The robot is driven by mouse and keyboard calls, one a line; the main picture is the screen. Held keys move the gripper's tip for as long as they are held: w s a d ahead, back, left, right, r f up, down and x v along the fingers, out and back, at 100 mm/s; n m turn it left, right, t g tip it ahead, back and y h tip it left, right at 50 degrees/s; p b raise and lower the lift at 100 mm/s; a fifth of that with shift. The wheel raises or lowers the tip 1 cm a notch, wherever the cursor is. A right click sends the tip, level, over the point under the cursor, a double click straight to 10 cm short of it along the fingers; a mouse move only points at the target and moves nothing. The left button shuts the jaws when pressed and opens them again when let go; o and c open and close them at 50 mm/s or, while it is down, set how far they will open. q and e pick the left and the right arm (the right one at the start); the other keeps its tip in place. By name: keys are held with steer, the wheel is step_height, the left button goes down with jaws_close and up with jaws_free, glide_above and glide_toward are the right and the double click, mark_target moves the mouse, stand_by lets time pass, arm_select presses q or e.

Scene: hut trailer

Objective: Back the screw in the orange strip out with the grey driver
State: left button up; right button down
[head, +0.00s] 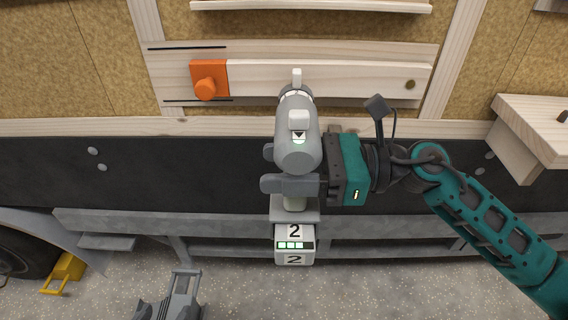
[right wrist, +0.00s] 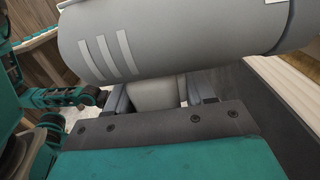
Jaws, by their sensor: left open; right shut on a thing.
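The grey driver (head: 297,150) is upright in front of the wall, its nose pointing away towards a pale wooden board (head: 330,78). An orange piece (head: 221,72) with a round orange knob sits at the board's left end, left of the driver's nose. I cannot make out a screw in it. My left gripper (head: 172,290) is open and empty, low at the left.
A dark round fastener (head: 410,84) is at the board's right end. A wooden shelf (head: 535,125) juts out at the right. A dark panel (head: 140,165) and grey metal rail (head: 130,222) run below the board. A yellow wedge (head: 68,268) and tyre are at lower left.

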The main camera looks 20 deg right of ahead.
steer(key=shift+r, duration=0.15)
steer(key=shift+s+a, duration=0.1)
steer(key=shift+s, duration=0.4)
steer(key=shift+s+a, duration=0.25)
steer(key=shift+s, duration=0.6)
steer(key=shift+s+d, duration=0.15)
steer(key=s+d+b, duration=0.5)
steer(key=shift+s+d, duration=0.15)
steer(key=shift+s, duration=0.1)
